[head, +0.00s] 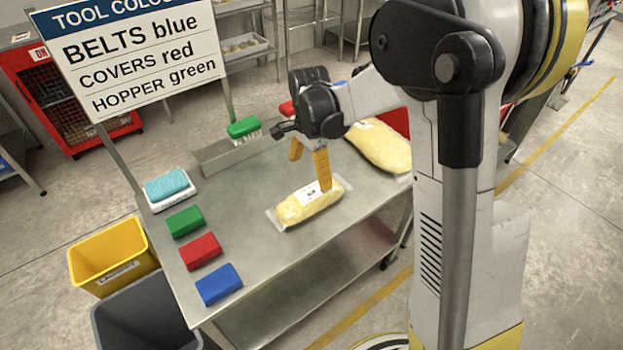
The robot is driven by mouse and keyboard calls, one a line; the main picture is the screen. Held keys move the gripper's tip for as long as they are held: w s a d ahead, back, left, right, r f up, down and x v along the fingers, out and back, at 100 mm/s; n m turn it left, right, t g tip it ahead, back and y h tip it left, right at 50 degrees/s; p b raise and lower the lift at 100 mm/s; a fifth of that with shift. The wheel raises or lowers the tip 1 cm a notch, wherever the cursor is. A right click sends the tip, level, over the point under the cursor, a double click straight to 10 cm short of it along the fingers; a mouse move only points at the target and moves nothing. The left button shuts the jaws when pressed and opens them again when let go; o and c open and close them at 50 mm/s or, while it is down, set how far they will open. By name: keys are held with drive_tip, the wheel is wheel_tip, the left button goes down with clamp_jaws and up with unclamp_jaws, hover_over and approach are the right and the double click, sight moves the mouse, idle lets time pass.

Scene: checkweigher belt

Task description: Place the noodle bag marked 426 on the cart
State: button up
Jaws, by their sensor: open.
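A clear bag of yellow noodles (296,209) lies flat on a steel table (262,262) with a lower shelf. Its small white label is too small to read. A larger yellow bag (379,147) lies at the table's right end, partly hidden by my arm; no number on it is readable. My gripper (309,163) is open, with its orange fingers pointing down. One fingertip overlaps the far part of the smaller bag in the picture; I cannot tell whether it touches. I cannot tell whether this table is the cart.
Blue (219,284), red (201,251) and green (185,221) blocks and a cyan sponge-like pad (166,186) line the table's left side. A sign (137,60) stands behind. Yellow (108,252) and grey (148,312) bins stand at left.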

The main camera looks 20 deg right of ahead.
drive_tip(key=s+r+n+t, duration=0.3)
drive_tip(key=s+r+n, duration=0.4)
drive_tip(key=r, duration=0.4)
drive_tip(key=s+r+n+t, duration=0.3)
drive_tip(key=s+n, duration=0.4)
drive_tip(key=s, duration=0.6)
drive_tip(key=shift+t, duration=0.6)
